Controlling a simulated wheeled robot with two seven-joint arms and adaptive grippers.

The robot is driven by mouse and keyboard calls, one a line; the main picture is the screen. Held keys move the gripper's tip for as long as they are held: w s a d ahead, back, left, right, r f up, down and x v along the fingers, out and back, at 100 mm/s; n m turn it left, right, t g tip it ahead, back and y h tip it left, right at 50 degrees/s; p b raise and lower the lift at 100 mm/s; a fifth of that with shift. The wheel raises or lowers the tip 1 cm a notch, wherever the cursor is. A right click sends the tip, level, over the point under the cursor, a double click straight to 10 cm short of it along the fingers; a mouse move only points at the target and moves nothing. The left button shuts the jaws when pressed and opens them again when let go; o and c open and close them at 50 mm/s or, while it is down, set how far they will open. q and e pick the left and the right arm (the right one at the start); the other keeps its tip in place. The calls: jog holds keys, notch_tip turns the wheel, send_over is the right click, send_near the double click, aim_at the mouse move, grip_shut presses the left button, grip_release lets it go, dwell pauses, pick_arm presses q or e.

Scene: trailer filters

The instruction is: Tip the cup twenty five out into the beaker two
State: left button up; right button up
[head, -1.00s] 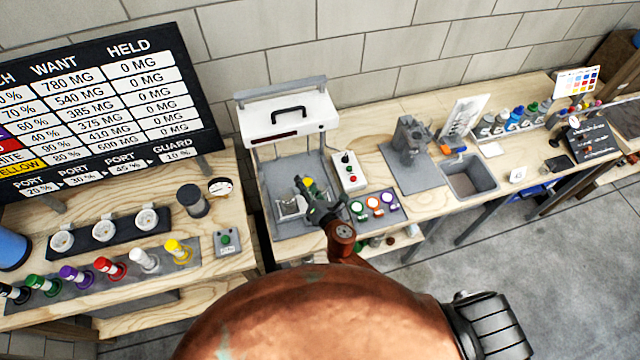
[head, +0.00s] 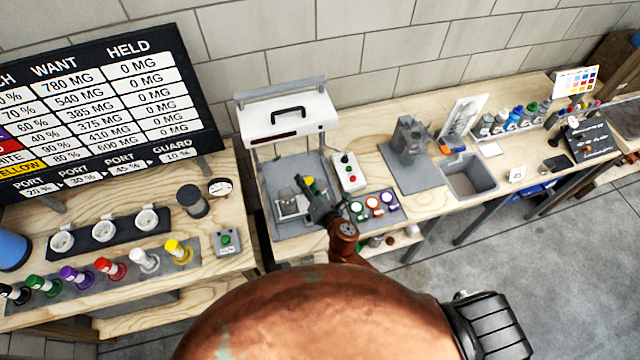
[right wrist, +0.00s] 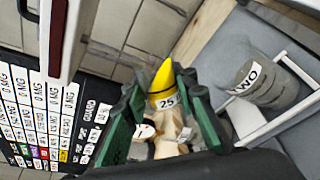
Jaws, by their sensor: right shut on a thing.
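The cup twenty five (right wrist: 166,88) shows yellow with a white "25" label in the right wrist view. It sits between the green-padded fingers of my right gripper (right wrist: 160,112), which is shut on it. In the head view its yellow part (head: 309,182) shows by the right gripper (head: 311,194), over the grey mat of the white-framed station. The beaker two (right wrist: 270,84), greyish with a "TWO" label, is right of the cup in the wrist view, apart from it. In the head view the beaker (head: 288,204) is left of the gripper, on a pale plate. The cup's contents are hidden. My left gripper is out of view.
The white hood (head: 288,118) with a black handle stands behind the mat. A button box (head: 347,172) and a pad with coloured rings (head: 372,205) are right of the gripper. Coloured bottles (head: 110,268) stand on the left bench. A sink (head: 470,175) is farther right.

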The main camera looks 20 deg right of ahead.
jog(key=shift+r+m, duration=0.2)
jog(key=shift+m, duration=0.3)
jog(key=shift+f+m+y+b, duration=0.4)
jog(key=shift+f+m+b, duration=0.15)
jog(key=shift+m, duration=0.15)
dwell(1.3)
jog(key=shift+r+m+y, duration=0.3)
jog(key=shift+r+m, duration=0.05)
jog(key=shift+m, duration=0.35)
dwell(1.1)
jog(key=shift+w+d+r+m+p, duration=0.1)
jog(key=shift+d+r+m+p, duration=0.15)
jog(key=shift+d+m+p, duration=0.35)
dwell(1.3)
jog(key=shift+r+m+y+p, duration=0.2)
jog(key=shift+m+y+p, duration=0.3)
jog(key=shift+m, duration=0.4)
jog(key=shift+c, duration=0.2)
dwell(0.7)
